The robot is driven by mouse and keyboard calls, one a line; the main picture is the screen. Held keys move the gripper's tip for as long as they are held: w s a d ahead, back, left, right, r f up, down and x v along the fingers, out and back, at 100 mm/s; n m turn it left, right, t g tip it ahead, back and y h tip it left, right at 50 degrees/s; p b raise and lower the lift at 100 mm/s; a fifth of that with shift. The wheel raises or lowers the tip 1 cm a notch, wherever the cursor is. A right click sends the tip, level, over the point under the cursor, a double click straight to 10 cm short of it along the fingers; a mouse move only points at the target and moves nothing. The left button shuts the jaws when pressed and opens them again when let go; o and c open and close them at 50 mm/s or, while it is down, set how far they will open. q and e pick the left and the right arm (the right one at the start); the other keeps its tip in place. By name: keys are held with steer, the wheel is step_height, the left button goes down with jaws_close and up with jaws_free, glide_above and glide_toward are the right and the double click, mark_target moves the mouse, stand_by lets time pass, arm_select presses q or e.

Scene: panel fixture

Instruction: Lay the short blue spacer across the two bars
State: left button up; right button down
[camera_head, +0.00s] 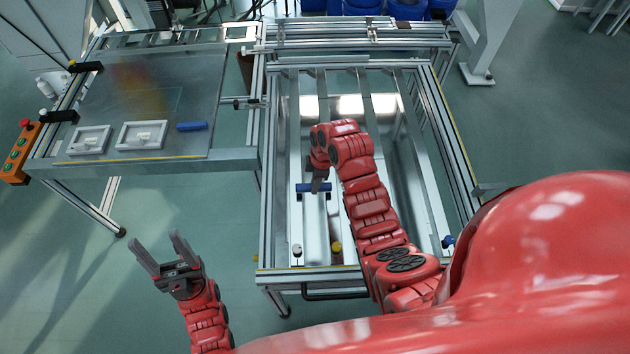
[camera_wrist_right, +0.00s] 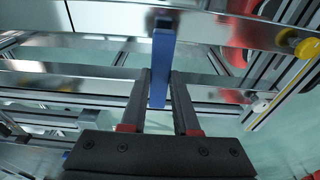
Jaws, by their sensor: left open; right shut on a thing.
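The blue spacer (camera_head: 313,187) is at my right gripper (camera_head: 319,184) over the left part of the frame. In the right wrist view the spacer (camera_wrist_right: 161,60) lies between the two fingers of my right gripper (camera_wrist_right: 161,75), which is shut on it. Its length reaches over two metal bars, the left bar (camera_head: 295,228) and the bar right of it (camera_head: 323,95). I cannot tell whether the spacer touches them or is just above. My left gripper (camera_head: 155,238) is open and empty, in front of the left table.
A second blue piece (camera_head: 192,126) lies on the left table (camera_head: 170,90) beside two white trays (camera_head: 140,135). A yellow knob (camera_head: 336,246) and a white knob (camera_head: 296,250) stand at the frame's front. An orange button box (camera_head: 20,150) is at far left.

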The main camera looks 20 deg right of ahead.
steer(key=shift+f, duration=0.45)
steer(key=shift+f+b, duration=0.55)
steer(key=c, duration=0.6)
jaws_free()
